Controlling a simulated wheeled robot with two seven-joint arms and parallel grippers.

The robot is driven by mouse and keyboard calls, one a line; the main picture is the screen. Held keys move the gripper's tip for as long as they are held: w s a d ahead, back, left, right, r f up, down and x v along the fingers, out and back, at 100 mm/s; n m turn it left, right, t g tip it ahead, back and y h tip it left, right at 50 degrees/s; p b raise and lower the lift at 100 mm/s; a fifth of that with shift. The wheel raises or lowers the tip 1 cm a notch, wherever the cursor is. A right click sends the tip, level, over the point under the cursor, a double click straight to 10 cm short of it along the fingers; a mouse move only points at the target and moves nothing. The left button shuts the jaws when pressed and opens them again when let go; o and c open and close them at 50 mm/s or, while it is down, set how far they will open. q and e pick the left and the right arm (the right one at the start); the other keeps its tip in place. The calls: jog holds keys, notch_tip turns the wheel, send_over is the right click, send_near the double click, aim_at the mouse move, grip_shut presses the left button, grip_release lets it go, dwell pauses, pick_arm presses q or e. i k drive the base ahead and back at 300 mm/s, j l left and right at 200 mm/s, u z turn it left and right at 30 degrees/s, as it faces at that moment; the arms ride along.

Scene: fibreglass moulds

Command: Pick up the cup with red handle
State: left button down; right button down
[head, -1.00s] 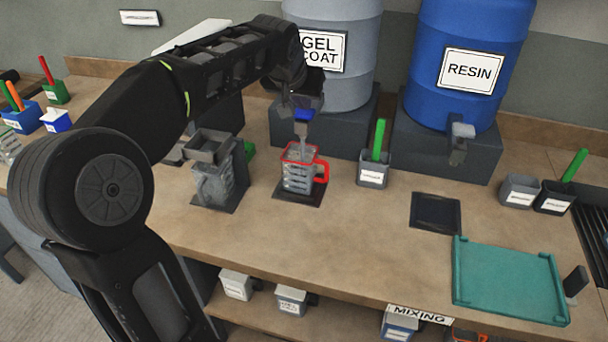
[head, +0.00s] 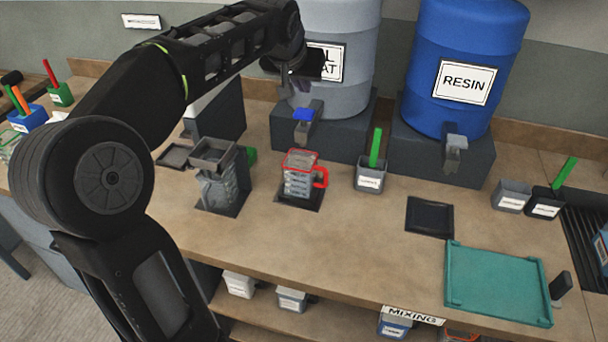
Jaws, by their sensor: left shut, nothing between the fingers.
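The cup with the red handle (head: 298,176) stands upright on a dark square pad on the bench. It is clear with grey markings, has a red rim, and its handle points right. It appears to hold greyish contents. My left gripper (head: 290,82) is up in front of the gel coat drum, above and apart from the cup. It is shut and empty; its fingertips are small and dark against the drum. My right gripper is not in view.
The gel coat drum (head: 338,60) with its blue-handled tap (head: 305,122) stands behind the cup. A grey container (head: 216,178) is left of it, a labelled pot with green handle (head: 371,172) right. A teal tray (head: 498,283) lies front right.

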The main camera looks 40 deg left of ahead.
aim_at(307, 176)
jog(key=k+l, duration=0.25)
jog(key=k, duration=0.2)
jog(key=k+l, duration=0.25)
jog(key=k, duration=0.25)
